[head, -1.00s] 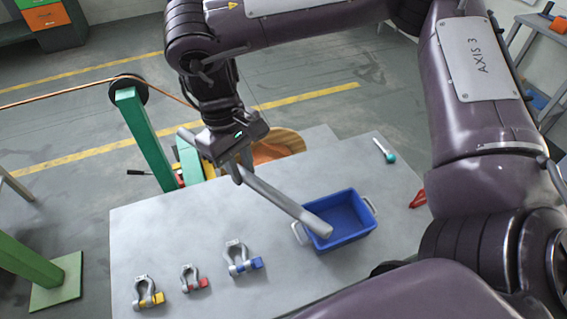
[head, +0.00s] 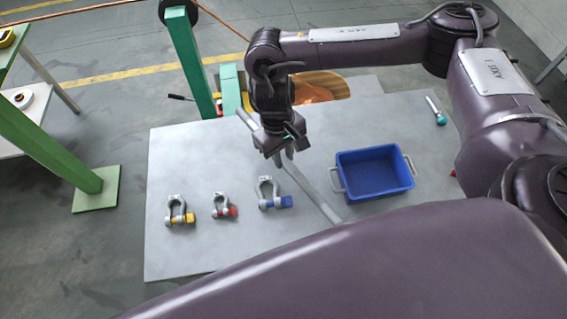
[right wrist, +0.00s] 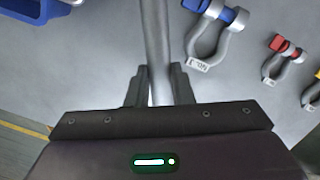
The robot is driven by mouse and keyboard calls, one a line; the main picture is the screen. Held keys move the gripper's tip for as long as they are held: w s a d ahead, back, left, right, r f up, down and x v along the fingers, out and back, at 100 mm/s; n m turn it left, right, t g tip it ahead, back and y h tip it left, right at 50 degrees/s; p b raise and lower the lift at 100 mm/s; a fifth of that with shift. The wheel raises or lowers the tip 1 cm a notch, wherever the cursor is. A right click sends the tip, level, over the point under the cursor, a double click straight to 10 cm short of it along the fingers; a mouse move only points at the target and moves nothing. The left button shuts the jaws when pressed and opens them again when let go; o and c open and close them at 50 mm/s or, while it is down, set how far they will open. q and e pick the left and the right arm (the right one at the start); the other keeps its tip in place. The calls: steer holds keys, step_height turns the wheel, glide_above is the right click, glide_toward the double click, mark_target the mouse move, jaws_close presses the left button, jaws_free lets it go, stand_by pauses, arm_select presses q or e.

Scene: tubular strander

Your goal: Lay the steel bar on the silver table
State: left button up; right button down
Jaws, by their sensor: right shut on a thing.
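The steel bar (head: 312,188) is a long grey rod, held slantwise over the silver table (head: 190,255). My right gripper (head: 284,160) is shut on the bar. The bar also shows between the two fingers in the right wrist view (right wrist: 155,45). Its lower end is between the blue shackle and the blue bin, low over the table; I cannot tell whether it touches. My left gripper is not in view.
On the table are a blue bin (head: 374,150), a blue-pin shackle (head: 268,190), a red-pin shackle (head: 223,205), a yellow-pin shackle (head: 179,210) and a teal-ended tool (head: 440,117). A green post (head: 190,60) stands behind. The table's front left is clear.

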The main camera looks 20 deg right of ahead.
mark_target(283, 171)
steer(key=shift+f+b, duration=0.45)
steer(key=shift+f, duration=1.75)
steer(key=c, duration=1.5)
jaws_free()
steer(key=shift+f, duration=0.15)
steer(key=shift+c, duration=0.2)
steer(key=r, duration=0.4)
steer(key=w+r+p, duration=0.1)
steer(key=r, duration=0.7)
steer(key=shift+w+a+r, duration=0.1)
steer(key=shift+w+a, duration=0.1)
steer(key=shift+w, duration=0.15)
